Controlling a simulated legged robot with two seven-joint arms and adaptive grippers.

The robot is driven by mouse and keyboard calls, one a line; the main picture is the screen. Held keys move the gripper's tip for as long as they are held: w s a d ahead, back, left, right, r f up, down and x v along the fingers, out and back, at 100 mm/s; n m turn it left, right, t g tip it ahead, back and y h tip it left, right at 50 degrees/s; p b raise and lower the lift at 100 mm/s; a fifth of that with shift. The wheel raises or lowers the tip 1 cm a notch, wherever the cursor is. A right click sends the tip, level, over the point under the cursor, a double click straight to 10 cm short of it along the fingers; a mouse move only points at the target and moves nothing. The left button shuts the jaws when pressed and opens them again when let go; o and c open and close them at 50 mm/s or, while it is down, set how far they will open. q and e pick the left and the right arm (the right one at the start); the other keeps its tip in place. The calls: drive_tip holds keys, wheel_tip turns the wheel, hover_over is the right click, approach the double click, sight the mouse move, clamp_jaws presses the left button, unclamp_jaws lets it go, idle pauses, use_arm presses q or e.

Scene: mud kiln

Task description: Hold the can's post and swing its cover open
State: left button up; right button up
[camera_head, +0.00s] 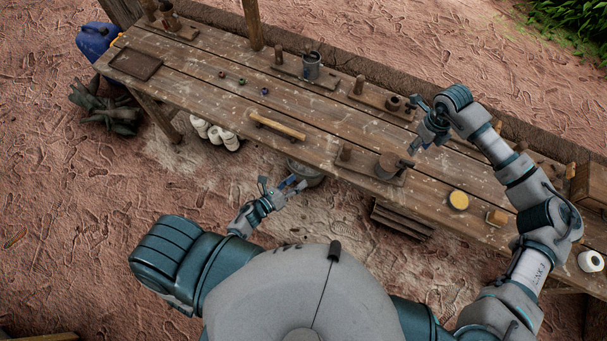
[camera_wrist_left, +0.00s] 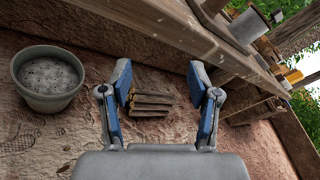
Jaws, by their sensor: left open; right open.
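A dark can (camera_head: 387,166) with a flat cover stands on a small board on the workbench, right of an upright wooden post (camera_head: 345,153). The cover looks closed, and a short dark piece sticks out at its right. My left gripper (camera_head: 281,187) is open and empty, low in front of the bench edge, left of this can. In the left wrist view its two blue fingers (camera_wrist_left: 159,98) are apart with nothing between them. A can (camera_wrist_left: 244,27) shows there on the bench; I cannot tell whether it is the same one. My right gripper (camera_head: 420,127) is open above the bench, up and right of the can.
Similar boards with posts stand along the far edge, one with a grey can (camera_head: 312,66). A wooden rod (camera_head: 278,126) and a yellow-topped round tin (camera_head: 459,200) lie on the bench. A bucket (camera_wrist_left: 48,80) and stacked wood (camera_wrist_left: 151,103) are on the ground.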

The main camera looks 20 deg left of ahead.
sight(343, 154)
use_arm(q)
drive_tip(key=w+d+r+m+h, duration=0.1)
drive_tip(key=d+r+m+h, duration=0.3)
drive_tip(key=r+m, duration=0.45)
drive_tip(key=shift+m, duration=0.25)
drive_tip(key=x, duration=1)
drive_tip(key=f+x, duration=0.1)
drive_tip(key=x, duration=0.5)
drive_tip(key=shift+w, duration=0.2)
drive_tip(key=shift+a, duration=0.1)
clamp_jaws()
